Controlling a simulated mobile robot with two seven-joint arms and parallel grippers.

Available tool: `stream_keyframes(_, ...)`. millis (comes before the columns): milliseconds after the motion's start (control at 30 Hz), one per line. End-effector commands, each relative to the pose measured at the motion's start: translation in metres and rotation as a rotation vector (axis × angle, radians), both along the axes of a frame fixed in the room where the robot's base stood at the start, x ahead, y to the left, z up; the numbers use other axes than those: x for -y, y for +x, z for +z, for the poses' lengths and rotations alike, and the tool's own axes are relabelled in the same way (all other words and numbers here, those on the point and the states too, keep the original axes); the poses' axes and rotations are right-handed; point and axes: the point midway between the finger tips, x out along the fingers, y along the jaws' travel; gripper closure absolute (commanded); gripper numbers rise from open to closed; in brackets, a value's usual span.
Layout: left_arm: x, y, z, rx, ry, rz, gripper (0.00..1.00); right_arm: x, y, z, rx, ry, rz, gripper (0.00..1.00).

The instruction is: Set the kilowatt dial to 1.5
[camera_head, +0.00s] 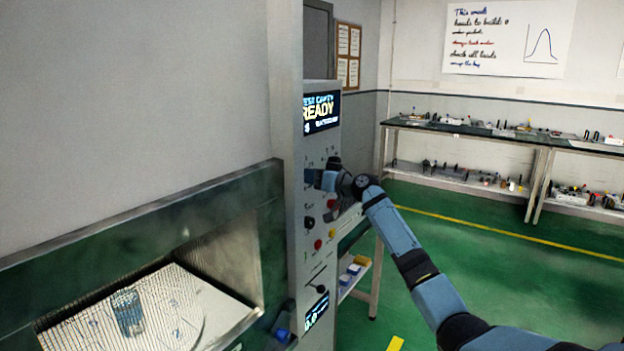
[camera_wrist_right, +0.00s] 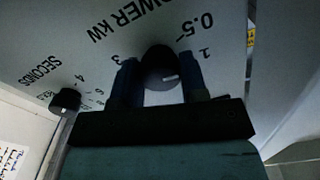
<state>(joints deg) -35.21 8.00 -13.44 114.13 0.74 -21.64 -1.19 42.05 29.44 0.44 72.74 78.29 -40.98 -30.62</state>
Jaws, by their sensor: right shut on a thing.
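The kilowatt dial (camera_wrist_right: 157,66) is a round black knob with a short white mark, under the lettering POWER kW, which reads upside down in the right wrist view. Numbers 0.5, 1 and 3 show around it; others are hidden by my fingers. My right gripper (camera_wrist_right: 160,78) is shut on the dial, one blue finger on each side. The white mark points toward the finger near the 1; its exact setting I cannot tell. In the head view my right gripper (camera_head: 326,178) is at the panel's face and hides the dial. My left gripper is not in view.
The control panel (camera_head: 310,235) carries a READY screen (camera_head: 322,111), red and yellow buttons and further knobs. The seconds knob (camera_wrist_right: 65,100) sits beside the dial. An open cavity with a turntable (camera_head: 185,315) is at left. Green floor (camera_head: 480,260) is clear at right.

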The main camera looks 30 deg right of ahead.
Motion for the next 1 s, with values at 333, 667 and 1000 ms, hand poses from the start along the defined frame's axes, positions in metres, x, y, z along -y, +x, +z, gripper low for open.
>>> stream_keyframes(333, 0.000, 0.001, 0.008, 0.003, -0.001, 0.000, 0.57, 0.000, 0.000, 0.002, -0.125, 0.305, 0.000, 0.84)
stream_keyframes(667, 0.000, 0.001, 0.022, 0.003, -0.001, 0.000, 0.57, 0.000, 0.000, 0.003, -0.246, 0.595, 0.000, 0.84)
stream_keyframes(1000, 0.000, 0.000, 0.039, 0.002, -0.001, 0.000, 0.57, 0.001, 0.000, 0.003, -0.354, 0.857, 0.000, 0.84)
